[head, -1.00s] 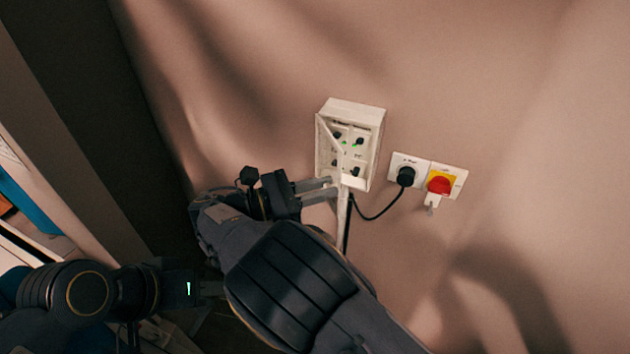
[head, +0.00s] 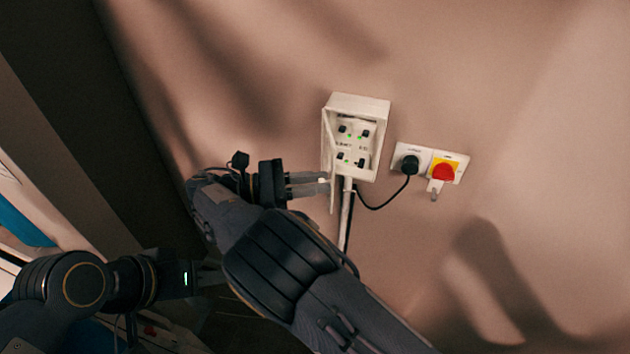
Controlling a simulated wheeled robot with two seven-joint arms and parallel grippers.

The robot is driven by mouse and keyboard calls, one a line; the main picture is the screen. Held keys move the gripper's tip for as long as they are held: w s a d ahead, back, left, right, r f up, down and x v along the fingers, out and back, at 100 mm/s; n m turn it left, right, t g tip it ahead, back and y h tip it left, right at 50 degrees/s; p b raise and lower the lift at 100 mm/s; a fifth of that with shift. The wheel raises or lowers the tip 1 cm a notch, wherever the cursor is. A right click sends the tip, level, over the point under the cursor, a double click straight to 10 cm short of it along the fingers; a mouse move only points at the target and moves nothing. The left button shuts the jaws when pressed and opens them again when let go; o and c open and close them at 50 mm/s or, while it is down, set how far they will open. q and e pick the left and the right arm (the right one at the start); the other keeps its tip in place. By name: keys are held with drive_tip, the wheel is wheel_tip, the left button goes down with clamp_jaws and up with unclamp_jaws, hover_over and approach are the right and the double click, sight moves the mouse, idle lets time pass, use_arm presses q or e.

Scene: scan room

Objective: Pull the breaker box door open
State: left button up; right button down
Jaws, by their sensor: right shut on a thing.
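The white breaker box (head: 362,103) is on the wall at the centre of the head view. Its door (head: 329,145) stands swung out at the left side of the box and shows nearly edge-on. The inside shows several black switches and small green lights. My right gripper (head: 326,184) is shut on the door near its lower end, left of the box. My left gripper (head: 212,277) is low at the left, far from the box; its fingers are dark and partly hidden, so their opening is unclear.
Right of the box, a wall plate holds a black plug (head: 409,166) with a cable and a red rotary switch (head: 443,172) on yellow. A pale conduit (head: 345,215) runs down below the box. The wall left of the box is bare.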

drive_tip(key=shift+r, duration=0.1)
drive_tip(key=c, duration=1.4)
unclamp_jaws()
drive_tip(key=shift+o, duration=0.2)
